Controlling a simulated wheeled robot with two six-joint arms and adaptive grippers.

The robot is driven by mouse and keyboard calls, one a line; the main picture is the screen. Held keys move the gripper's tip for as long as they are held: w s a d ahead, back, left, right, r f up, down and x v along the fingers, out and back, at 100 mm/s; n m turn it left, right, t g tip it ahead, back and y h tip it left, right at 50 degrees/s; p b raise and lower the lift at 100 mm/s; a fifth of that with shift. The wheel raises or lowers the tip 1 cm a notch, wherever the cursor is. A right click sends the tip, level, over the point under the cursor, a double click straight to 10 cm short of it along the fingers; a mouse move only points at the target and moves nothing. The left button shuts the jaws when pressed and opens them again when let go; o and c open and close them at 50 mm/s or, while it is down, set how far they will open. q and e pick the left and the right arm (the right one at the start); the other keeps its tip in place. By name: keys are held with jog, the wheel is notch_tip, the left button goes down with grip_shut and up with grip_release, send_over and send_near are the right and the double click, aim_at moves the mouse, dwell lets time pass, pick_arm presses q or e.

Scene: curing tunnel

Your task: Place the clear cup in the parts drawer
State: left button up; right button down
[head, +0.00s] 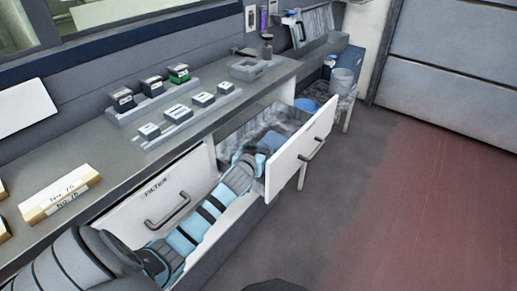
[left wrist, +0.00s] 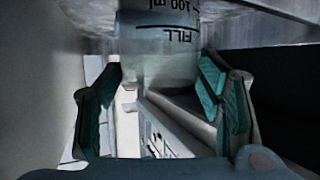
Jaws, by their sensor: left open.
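The open drawer (head: 300,155) sticks out from the bench, its white front with a dark handle; no label on it is readable, so I cannot confirm it is the parts drawer. My left gripper (head: 262,146) reaches low over the near side of this drawer. In the left wrist view my left gripper (left wrist: 158,100) is open, with teal pads on both sides. The clear cup (left wrist: 160,45), marked "100 ml" and "FILL", shows inverted in that view, just beyond and between the fingers. I cannot make out the cup in the head view. My right gripper is not in view.
A blue round thing (head: 307,105) lies at the drawer's far end. A closed drawer (head: 150,205) labelled "FILTER" is nearer. The bench top carries small blocks on trays (head: 175,115) and a labelled box (head: 60,195). A clear bucket (head: 342,80) stands farther back. Floor at right is clear.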

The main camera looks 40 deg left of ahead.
pick_arm(q)
jog(key=p+v, duration=0.2)
jog(key=v, duration=0.4)
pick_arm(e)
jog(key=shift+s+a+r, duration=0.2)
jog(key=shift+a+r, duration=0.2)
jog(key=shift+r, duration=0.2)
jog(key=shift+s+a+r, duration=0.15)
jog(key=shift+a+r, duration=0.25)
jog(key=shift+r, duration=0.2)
pick_arm(q)
jog(key=shift+s+r, duration=0.1)
jog(key=shift+s, duration=0.05)
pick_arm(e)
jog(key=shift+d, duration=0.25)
